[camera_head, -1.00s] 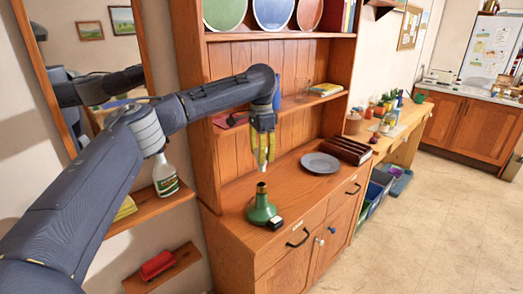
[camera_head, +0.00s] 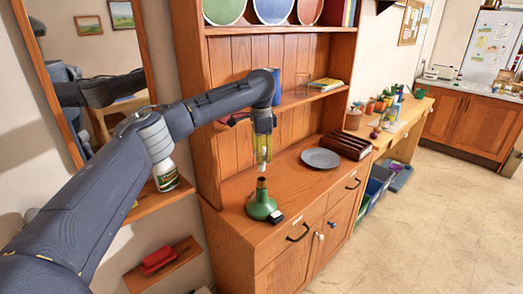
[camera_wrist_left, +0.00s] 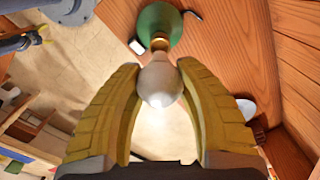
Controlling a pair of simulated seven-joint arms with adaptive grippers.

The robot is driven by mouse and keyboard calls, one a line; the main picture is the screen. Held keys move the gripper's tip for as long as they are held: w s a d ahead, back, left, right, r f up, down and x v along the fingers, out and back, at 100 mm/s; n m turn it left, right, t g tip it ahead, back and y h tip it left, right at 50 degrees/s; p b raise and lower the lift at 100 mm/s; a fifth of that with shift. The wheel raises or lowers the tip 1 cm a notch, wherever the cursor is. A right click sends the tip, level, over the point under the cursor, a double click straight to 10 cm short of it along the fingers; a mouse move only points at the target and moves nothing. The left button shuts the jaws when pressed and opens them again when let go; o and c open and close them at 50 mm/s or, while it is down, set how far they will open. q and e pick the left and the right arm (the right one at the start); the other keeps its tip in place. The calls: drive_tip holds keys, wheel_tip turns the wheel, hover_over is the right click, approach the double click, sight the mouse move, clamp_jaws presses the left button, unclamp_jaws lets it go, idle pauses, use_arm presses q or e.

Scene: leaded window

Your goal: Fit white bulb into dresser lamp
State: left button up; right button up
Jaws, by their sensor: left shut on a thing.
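The white bulb (camera_wrist_left: 160,84) is held between the yellow fingers of my left gripper (camera_wrist_left: 160,68), its narrow end toward the lamp. In the head view my left gripper (camera_head: 263,146) points down over the dresser, and a bit of the bulb (camera_head: 263,167) shows under the fingertips. The green dresser lamp (camera_head: 261,207) stands upright on the dresser top, directly below, its narrow neck facing up. A small gap seems to show between bulb and neck in the head view. In the wrist view the lamp (camera_wrist_left: 158,22) lines up behind the bulb, whose end hides the socket. My right gripper is out of view.
A grey plate (camera_head: 321,158) and a brown slotted rack (camera_head: 346,147) stand right of the lamp on the dresser top (camera_head: 238,190). A small dark-and-white item (camera_head: 276,216) sits beside the lamp base. A shelf (camera_head: 300,99) with a blue cup and books is behind my wrist.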

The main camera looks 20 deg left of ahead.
sight(261, 168)
use_arm(q)
drive_tip(key=shift+f, duration=1.5)
drive_tip(key=shift+f, duration=1.3)
idle(2.0)
drive_tip(key=o, duration=1.5)
drive_tip(key=shift+r, duration=0.1)
drive_tip(key=shift+r, duration=4.35)
